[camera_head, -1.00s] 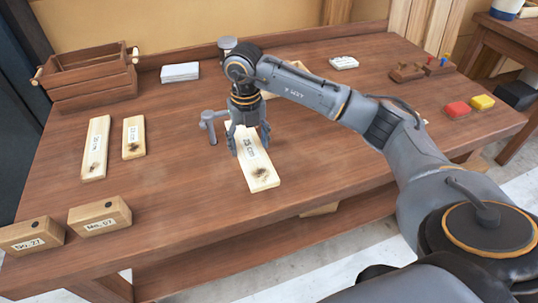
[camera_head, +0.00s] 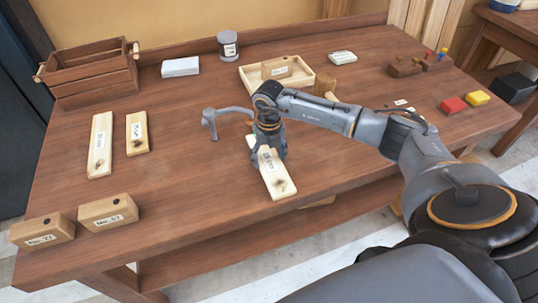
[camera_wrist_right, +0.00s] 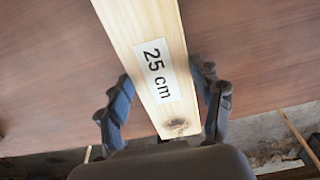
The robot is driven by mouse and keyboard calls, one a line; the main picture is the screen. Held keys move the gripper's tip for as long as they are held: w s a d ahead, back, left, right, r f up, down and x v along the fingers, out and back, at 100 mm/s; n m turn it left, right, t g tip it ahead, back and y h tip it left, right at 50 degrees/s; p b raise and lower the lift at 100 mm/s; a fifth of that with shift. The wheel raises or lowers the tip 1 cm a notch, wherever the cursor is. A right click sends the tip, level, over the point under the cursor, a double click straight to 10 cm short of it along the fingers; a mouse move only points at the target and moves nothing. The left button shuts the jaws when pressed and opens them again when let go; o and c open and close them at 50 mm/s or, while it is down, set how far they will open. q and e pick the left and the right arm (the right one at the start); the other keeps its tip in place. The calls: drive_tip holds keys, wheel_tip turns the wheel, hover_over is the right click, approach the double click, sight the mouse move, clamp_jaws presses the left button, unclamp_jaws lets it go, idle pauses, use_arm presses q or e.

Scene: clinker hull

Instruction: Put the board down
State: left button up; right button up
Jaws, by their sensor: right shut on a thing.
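The pale wooden board (camera_head: 275,180) with a "25 cm" label and a dark knot near one end is at the front middle of the workbench. It fills the middle of the right wrist view (camera_wrist_right: 145,45), with its knotted end towards the gripper. My right gripper (camera_head: 269,158) is shut on the board, one finger along each long side; it also shows in the wrist view (camera_wrist_right: 160,105). The board is low over the bench (camera_head: 190,215) or on it; I cannot tell whether it touches. My left gripper is not in view.
Two similar boards (camera_head: 100,150) (camera_head: 137,135) lie at the left, with two labelled blocks (camera_head: 108,213) (camera_head: 43,232) in front. A tray (camera_head: 258,84) stands behind.

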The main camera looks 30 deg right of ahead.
sight(269, 160)
drive_tip(key=shift+f, duration=0.1)
drive_tip(key=o, duration=1.2)
drive_tip(key=shift+o, duration=0.2)
drive_tip(key=shift+r, duration=0.25)
wheel_tip(269, 160, up, 12)
drive_tip(key=b, duration=0.3)
drive_tip(key=shift+b, duration=0.35)
drive_tip(key=shift+f, duration=0.2)
